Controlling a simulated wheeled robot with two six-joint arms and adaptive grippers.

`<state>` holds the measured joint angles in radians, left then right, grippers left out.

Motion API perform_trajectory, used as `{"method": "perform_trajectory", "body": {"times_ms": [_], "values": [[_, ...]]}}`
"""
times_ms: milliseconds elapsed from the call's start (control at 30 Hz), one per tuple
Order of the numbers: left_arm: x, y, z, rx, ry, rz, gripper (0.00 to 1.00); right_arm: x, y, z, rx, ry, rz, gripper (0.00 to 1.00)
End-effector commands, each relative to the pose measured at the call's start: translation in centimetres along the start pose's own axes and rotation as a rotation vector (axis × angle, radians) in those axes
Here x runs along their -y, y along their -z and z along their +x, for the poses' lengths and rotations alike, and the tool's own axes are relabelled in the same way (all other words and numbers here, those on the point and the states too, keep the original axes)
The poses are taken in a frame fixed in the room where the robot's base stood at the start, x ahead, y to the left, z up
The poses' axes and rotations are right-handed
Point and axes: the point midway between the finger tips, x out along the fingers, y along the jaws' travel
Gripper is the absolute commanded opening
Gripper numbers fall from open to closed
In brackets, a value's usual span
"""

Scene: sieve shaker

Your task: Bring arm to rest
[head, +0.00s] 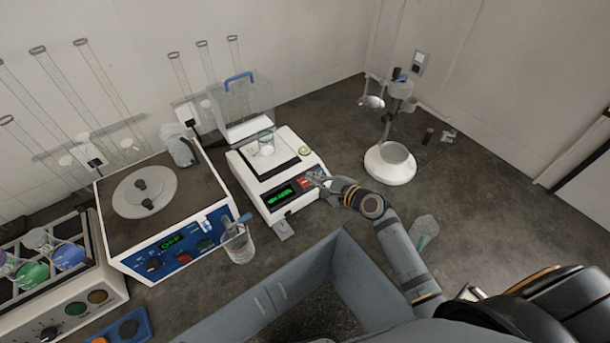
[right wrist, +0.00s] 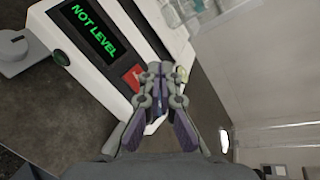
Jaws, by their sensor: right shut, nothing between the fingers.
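My right gripper (head: 318,178) is at the front right of the white balance (head: 272,172), close by its red button (head: 304,184). In the right wrist view the gripper (right wrist: 160,72) is shut and empty, with its fingertips beside the red button (right wrist: 134,78); whether they touch it I cannot tell. The balance's display (right wrist: 90,30) reads "NOT LEVEL" in green. A glass vessel (head: 266,140) stands on the balance pan. My left gripper is not in view.
A sieve shaker (head: 150,200) with a blue panel stands at the left, and a beaker (head: 238,243) is in front of it. A stand with a white base (head: 390,165) is at the back right. A clear container (head: 424,230) lies near my right forearm.

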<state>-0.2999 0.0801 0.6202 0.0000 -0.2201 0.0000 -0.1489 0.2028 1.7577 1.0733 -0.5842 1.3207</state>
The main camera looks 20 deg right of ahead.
Motion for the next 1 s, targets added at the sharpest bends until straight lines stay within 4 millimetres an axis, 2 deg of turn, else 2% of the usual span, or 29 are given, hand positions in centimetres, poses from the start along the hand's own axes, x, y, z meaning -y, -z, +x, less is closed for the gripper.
{"method": "perform_trajectory", "body": {"times_ms": [33,467,567,667,800,1000], "values": [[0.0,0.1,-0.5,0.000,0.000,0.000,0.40,0.3,-0.2,-0.3,0.000,-0.001,0.000,0.00],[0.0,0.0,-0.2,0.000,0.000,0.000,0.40,0.1,-0.1,-0.2,0.000,-0.001,0.000,0.00],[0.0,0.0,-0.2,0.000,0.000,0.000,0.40,-0.9,-0.6,-0.6,-0.001,-0.037,-0.084,0.00],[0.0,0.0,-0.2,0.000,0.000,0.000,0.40,-4.0,-1.7,-2.5,-0.006,-0.173,-0.399,0.00],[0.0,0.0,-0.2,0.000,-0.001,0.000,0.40,-8.4,-1.9,-7.0,-0.011,-0.427,-0.924,0.00],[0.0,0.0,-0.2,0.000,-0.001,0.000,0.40,-10.7,-0.4,-13.6,-0.004,-0.744,-1.410,0.00]]}}
